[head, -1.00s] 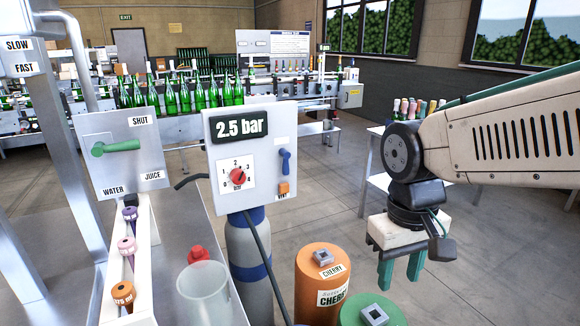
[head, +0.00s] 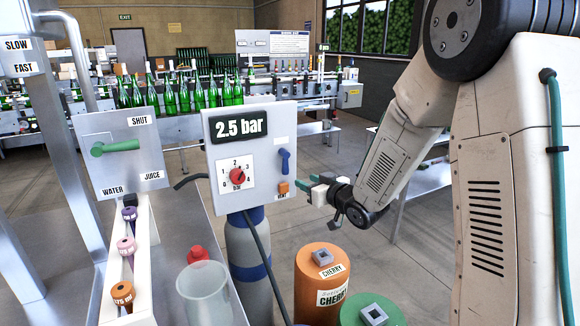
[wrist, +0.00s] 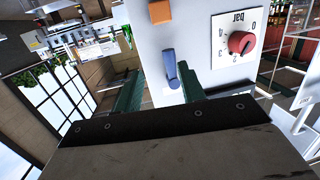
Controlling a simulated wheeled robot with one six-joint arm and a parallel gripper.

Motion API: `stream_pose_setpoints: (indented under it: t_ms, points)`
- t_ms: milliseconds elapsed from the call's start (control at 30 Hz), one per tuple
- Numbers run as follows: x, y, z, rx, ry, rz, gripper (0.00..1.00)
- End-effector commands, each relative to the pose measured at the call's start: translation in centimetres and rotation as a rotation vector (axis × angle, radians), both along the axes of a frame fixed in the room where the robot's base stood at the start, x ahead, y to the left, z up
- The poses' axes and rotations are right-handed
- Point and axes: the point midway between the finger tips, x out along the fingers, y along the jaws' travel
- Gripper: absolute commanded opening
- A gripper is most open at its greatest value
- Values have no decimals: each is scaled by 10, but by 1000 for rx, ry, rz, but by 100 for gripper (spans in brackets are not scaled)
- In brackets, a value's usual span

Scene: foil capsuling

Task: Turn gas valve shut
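The blue gas valve lever (head: 285,160) is on the right side of the grey panel (head: 208,160) that reads 2.5 bar. Its handle stands upright in the head view. In the wrist view, which is turned upside down, the blue lever (wrist: 171,69) shows beyond and between my fingertips. My gripper (head: 308,183) is just right of the panel's lower right edge, at about the height of the orange vent button (head: 283,187). In the wrist view its two green fingers (wrist: 160,88) are apart with nothing held. I cannot tell whether they touch the lever.
A red pressure knob (head: 237,175) sits left of the lever. Below stand an orange cherry canister (head: 312,270), a green canister (head: 352,312) and a gas cylinder (head: 247,250). A green-handled juice/water valve (head: 118,146) is at left. Open floor lies right of the panel.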

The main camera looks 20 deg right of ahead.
Motion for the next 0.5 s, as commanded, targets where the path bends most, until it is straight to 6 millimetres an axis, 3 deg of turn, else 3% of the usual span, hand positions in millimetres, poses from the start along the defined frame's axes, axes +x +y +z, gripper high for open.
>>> stream_pose_setpoints:
  t_ms: [100,233,500]
  points:
    - [-1,8,20,41,-87,39,40]
    - [4,12,27,60,-115,47,40]
    - [43,27,27,62,-114,47,40]
